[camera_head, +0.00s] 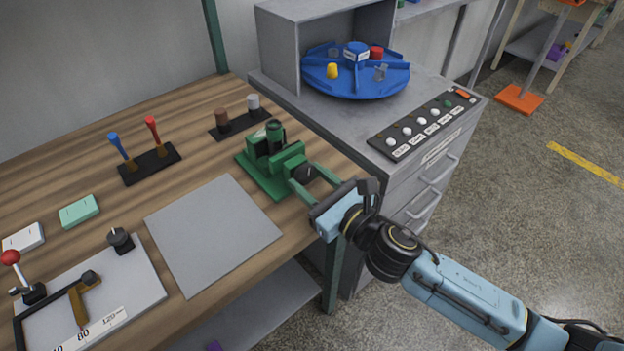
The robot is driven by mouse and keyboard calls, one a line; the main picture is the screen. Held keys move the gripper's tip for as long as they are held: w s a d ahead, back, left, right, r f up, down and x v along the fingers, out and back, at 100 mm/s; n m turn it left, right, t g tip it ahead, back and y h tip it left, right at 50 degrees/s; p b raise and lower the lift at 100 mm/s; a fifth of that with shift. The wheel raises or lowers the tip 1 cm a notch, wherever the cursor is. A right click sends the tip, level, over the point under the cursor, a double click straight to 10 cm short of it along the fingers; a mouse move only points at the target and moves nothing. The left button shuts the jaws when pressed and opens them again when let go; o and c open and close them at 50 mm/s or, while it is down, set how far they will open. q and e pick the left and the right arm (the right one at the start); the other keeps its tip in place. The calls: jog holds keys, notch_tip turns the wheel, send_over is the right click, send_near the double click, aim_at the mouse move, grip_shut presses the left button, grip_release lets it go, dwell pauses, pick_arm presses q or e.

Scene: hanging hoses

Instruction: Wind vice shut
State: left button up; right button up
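The green vice (284,157) stands on its green base plate near the right edge of the wooden bench. A dark upright cylinder (274,131) is at the far part of the vice; whether the jaws touch it I cannot tell. A dark round knob (305,174) is on the vice's near right side. My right gripper (302,175) reaches in from the lower right, its two green fingers apart with the knob between their tips. Whether the fingers press on the knob or only surround it is not clear. My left gripper is not in view.
A grey mat (212,236) lies in front of the vice. Blue and red levers (150,160) and a block with two knobs (240,121) stand behind. A grey cabinet with a blue turntable (355,75) and a button panel (421,124) is to the right.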

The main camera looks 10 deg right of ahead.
jog(key=c, duration=0.4)
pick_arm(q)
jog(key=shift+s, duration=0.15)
pick_arm(e)
jog(key=shift+m+p, duration=0.45)
jog(key=shift+m, duration=0.25)
jog(key=m+p, duration=0.1)
jog(key=m, duration=0.3)
jog(key=shift+s+a+p, duration=0.1)
jog(key=shift+p, duration=0.3)
jog(key=shift+m, duration=0.5)
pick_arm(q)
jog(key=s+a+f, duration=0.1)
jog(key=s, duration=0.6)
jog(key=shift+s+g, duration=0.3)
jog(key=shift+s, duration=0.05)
pick_arm(e)
jog(key=shift+m, duration=0.3)
jog(key=o, duration=1)
